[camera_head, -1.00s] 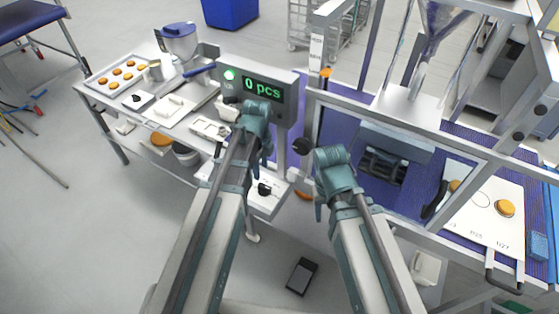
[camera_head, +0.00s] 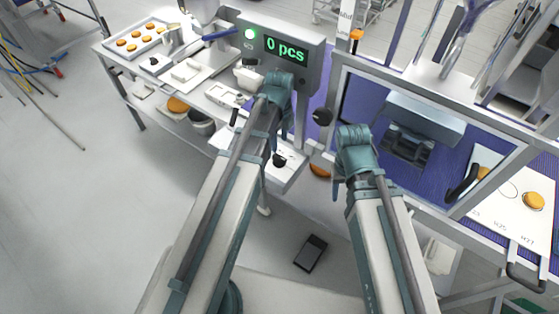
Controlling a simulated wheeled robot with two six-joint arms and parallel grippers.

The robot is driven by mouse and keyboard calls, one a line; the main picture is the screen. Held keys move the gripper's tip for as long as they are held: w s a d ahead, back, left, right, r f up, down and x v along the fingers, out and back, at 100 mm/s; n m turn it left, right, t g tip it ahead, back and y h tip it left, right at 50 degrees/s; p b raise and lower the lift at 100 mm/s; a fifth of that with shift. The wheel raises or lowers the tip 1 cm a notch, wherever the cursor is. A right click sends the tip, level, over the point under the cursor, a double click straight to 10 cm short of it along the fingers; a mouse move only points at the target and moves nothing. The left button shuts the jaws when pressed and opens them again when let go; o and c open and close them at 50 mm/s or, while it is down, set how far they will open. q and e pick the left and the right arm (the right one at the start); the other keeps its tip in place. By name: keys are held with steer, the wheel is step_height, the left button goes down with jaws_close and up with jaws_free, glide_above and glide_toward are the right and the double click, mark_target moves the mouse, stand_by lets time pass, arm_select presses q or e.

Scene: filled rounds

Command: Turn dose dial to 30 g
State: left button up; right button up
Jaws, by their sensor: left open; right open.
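A black dial knob (camera_head: 279,160) sits on a white sloped panel (camera_head: 291,172) with small marks too small to read. A second round black knob (camera_head: 322,116) stands higher, beside the guard frame; I cannot tell what it controls. A grey box (camera_head: 312,72) has a display (camera_head: 285,50) reading "0 pcs" in green. My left gripper (camera_head: 280,92) is above and behind the panel's knob, in front of the display box, apart from the knob. My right gripper (camera_head: 352,145) is to the right of both knobs. Both are open and appear empty; their fingertips are mostly hidden.
A tray of orange-brown rounds (camera_head: 139,40) and white fixtures stand on the left bench. A framed guard (camera_head: 345,115) surrounds a press-like unit (camera_head: 420,125) at right. A black pedal (camera_head: 311,253) is on the floor.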

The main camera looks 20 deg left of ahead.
mark_target(279, 157)
arm_select(q)
step_height(279, 157, down, 8)
steer(key=b, duration=0.7)
steer(key=shift+f, duration=0.25)
jaws_close()
